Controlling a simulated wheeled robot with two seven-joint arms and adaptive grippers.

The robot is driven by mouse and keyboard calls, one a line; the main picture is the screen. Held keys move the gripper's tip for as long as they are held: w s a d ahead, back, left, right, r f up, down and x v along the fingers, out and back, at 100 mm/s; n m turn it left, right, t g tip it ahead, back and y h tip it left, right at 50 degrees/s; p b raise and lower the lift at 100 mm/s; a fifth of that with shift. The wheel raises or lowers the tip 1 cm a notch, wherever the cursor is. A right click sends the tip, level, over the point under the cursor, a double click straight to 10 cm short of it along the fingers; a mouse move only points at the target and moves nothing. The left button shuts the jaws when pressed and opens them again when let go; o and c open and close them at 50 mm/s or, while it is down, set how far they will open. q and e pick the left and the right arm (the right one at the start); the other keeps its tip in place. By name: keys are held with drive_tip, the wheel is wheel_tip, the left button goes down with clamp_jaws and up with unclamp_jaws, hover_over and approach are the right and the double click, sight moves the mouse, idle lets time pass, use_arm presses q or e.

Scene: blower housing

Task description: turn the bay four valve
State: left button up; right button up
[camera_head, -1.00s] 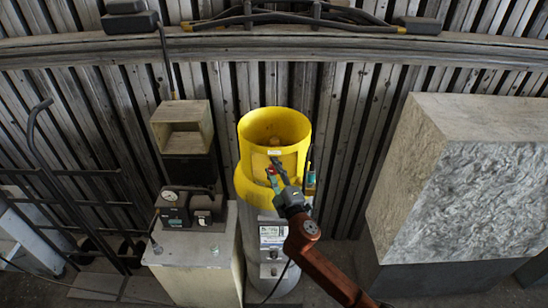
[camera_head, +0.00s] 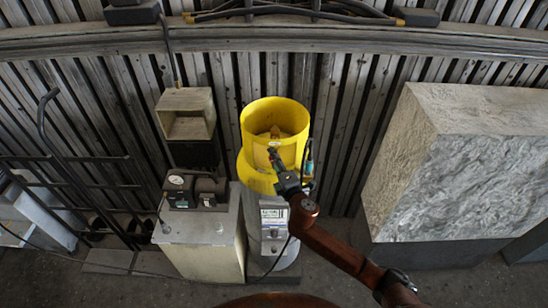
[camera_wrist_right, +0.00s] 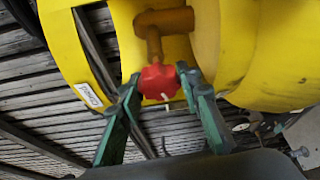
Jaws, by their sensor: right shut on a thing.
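A red valve knob (camera_wrist_right: 158,83) sits on an orange-brown pipe fitting (camera_wrist_right: 160,30) inside the opening of the yellow cylinder guard (camera_wrist_right: 100,40). My right gripper (camera_wrist_right: 160,90) has its green fingers on both sides of the knob and is shut on it. In the head view my right gripper (camera_head: 274,158) reaches to the front of the yellow guard (camera_head: 285,112), and the fingers hide most of the knob there. The cylinder's grey lower body (camera_head: 275,255) carries a white label (camera_head: 274,218). My left gripper is not in view.
A large stone-like block (camera_head: 470,160) is at the right. A hand truck (camera_head: 75,175) leans at the left.

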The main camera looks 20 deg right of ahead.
drive_tip(key=shift+f, duration=0.1)
drive_tip(key=o, duration=1.2)
drive_tip(key=shift+c, duration=0.2)
drive_tip(key=s+d, duration=0.1)
drive_tip(key=s, duration=1.1)
drive_tip(key=shift+d+r, duration=0.15)
drive_tip(key=shift+r, duration=0.2)
